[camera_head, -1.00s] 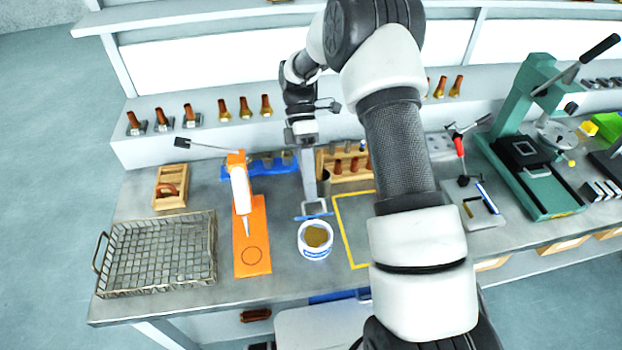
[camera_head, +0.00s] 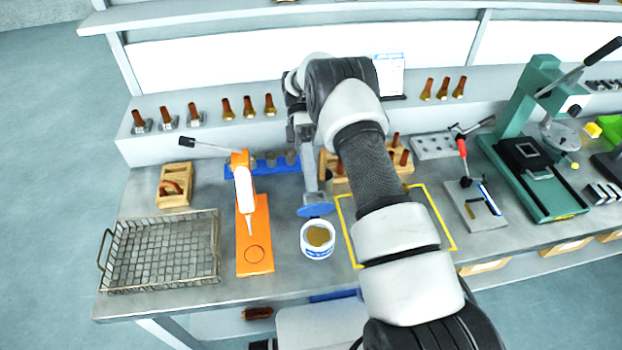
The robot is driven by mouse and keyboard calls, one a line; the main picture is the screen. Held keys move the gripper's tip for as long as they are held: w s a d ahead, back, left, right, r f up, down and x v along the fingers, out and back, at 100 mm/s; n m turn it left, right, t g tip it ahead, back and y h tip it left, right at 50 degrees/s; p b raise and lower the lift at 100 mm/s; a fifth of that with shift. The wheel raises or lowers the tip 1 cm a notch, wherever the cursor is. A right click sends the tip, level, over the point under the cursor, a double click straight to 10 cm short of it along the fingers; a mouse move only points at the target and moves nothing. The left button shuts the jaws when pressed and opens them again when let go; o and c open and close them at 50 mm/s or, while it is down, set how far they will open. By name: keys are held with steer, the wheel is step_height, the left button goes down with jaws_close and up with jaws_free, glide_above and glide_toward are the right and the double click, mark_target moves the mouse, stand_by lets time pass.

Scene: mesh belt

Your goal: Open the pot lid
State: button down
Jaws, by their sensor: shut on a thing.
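The pot (camera_head: 317,252) is a small white tub with blue marking, upright near the front of the bench. Its top is open and shows a brown-yellow content. The round blue lid (camera_head: 316,211) is off the pot, just behind its rim in the picture, with its flat face toward the camera. My gripper (camera_head: 314,198) reaches down from behind and is shut on the lid. The fingertips are small and partly hidden by the lid.
An orange dispenser stand (camera_head: 254,262) is left of the pot, and a wire basket (camera_head: 212,280) farther left. A yellow outlined square (camera_head: 432,207) lies to the right, partly under my arm. A wooden rack (camera_head: 326,166) and a blue holder (camera_head: 268,166) stand behind.

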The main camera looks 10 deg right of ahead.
steer(key=c, duration=1.9)
jaws_free()
steer(key=shift+r, duration=0.1)
